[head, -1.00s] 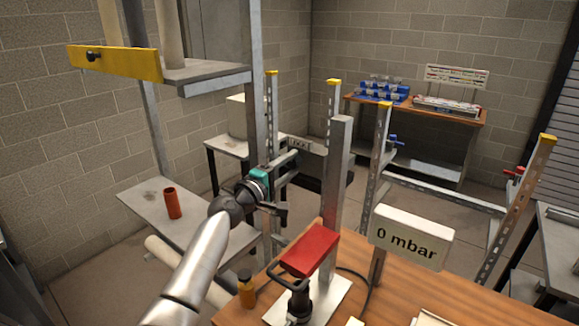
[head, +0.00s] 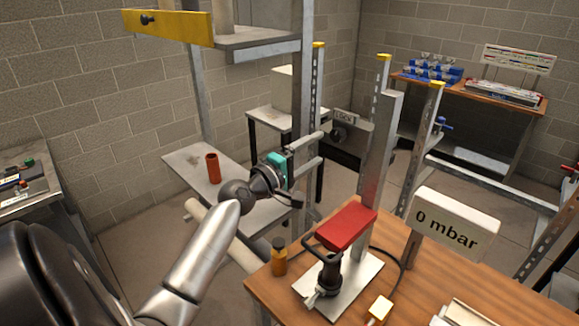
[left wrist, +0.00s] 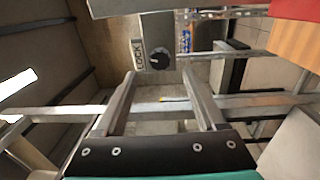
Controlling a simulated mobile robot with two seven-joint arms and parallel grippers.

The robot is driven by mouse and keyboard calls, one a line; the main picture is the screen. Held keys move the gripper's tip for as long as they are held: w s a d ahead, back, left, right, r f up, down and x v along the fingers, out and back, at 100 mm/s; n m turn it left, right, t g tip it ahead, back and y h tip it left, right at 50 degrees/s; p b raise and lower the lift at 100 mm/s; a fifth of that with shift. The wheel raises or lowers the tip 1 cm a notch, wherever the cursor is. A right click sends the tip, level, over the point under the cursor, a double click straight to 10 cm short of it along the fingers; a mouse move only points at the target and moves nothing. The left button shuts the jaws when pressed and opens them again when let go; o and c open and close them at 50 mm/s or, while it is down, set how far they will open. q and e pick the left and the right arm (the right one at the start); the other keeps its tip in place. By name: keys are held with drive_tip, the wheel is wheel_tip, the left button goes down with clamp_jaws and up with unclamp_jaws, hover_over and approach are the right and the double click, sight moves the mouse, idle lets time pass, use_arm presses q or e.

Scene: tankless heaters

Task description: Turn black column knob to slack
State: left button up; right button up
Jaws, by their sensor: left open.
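The black knob (head: 338,134) sits on a grey plate under a small sign reading LOCK (head: 343,117), behind the bench. In the left wrist view the round black knob (left wrist: 158,58), with a pale mark on it, lies beside the LOCK sign (left wrist: 138,54). My left gripper (head: 322,147), with a teal body, reaches toward the plate with its fingers apart and empty. In the left wrist view the knob appears just beyond the gap between the fingertips (left wrist: 160,76). I see no contact with the knob. My right gripper is not in view.
The wooden bench (head: 270,296) holds a hand pump with a red block (head: 346,226), an amber bottle (head: 279,258) and a 0 mbar display (head: 455,222). A grey upright post (head: 380,150) stands right of the knob. An orange cup (head: 213,168) stands on a shelf at left.

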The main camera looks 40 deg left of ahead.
use_arm(q)
drive_tip(key=s+b, duration=0.1)
drive_tip(key=s, duration=0.7)
drive_tip(key=shift+a+b, duration=0.25)
drive_tip(key=shift+b, duration=0.05)
drive_tip(key=shift+f, duration=0.2)
